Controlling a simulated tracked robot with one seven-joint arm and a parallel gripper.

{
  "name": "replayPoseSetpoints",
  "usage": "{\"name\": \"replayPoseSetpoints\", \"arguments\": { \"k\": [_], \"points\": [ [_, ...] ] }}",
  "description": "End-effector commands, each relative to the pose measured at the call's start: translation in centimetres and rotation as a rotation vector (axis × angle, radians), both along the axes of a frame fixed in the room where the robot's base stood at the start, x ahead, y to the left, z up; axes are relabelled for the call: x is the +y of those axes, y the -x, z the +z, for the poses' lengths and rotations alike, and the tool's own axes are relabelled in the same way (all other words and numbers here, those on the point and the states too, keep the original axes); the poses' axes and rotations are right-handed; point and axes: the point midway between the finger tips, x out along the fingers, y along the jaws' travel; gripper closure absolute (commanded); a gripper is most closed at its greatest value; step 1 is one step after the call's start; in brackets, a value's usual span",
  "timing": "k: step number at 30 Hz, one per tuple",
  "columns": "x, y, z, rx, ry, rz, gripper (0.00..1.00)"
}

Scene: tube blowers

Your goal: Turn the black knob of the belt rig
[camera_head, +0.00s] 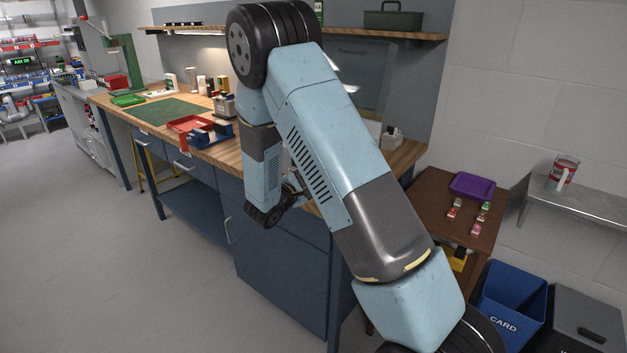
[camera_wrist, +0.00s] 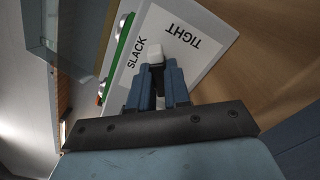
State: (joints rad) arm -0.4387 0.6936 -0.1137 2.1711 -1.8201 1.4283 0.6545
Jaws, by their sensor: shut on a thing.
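In the wrist view, my gripper (camera_wrist: 156,78) reaches with its two blue fingers onto a white plate (camera_wrist: 203,68) marked SLACK and TIGHT. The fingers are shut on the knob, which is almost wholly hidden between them. A small pale piece (camera_wrist: 155,52) shows at the fingertips; I cannot tell whether it is part of the knob. The fingertips lie nearer the word SLACK than the far edge of TIGHT. A small pale round spot sits beside the word TIGHT.
The wooden workbench (camera_head: 228,152) holds a red tray (camera_head: 190,125) and a green mat (camera_head: 165,112). A brown side table (camera_head: 433,205) with a purple tray (camera_head: 472,186) stands at the right. A blue CARD bin (camera_head: 512,300) stands on the floor. Left floor is clear.

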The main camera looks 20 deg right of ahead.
Motion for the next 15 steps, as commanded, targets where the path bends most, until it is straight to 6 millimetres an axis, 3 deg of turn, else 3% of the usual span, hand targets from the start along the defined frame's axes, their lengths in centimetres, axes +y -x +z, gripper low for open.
{"name": "replayPoseSetpoints", "arguments": {
  "k": [15],
  "points": [
    [0.44, -0.28, 0.08, 0.402, 0.284, 0.003, 1.00]
  ]
}}
